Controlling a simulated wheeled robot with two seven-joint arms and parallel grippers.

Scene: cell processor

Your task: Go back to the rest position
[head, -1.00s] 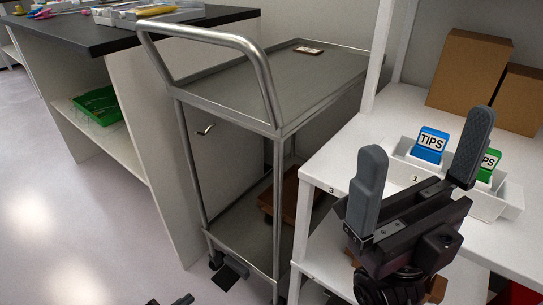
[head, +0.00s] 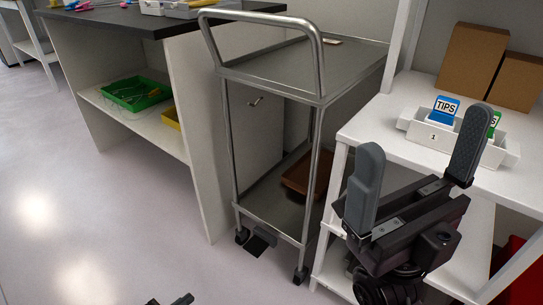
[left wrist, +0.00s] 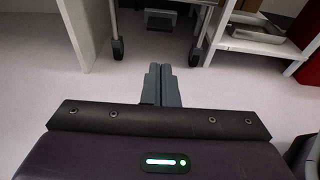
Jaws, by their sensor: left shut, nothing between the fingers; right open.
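My right gripper (head: 418,178) is open and empty at the right of the head view, in front of the white shelf. My left gripper shows only as a small dark tip (head: 172,300) at the bottom edge of the head view. In the left wrist view my left gripper (left wrist: 161,72) has its two grey fingers together, with nothing between them, over bare floor.
A white shelf (head: 375,128) holds a white bin (head: 428,137) with a blue TIPS box (head: 444,110) and a green one, plus brown boxes (head: 470,58). A metal cart (head: 262,75) stands left of it. A dark-topped bench (head: 110,27) is further left. Floor (head: 90,215) in front is clear.

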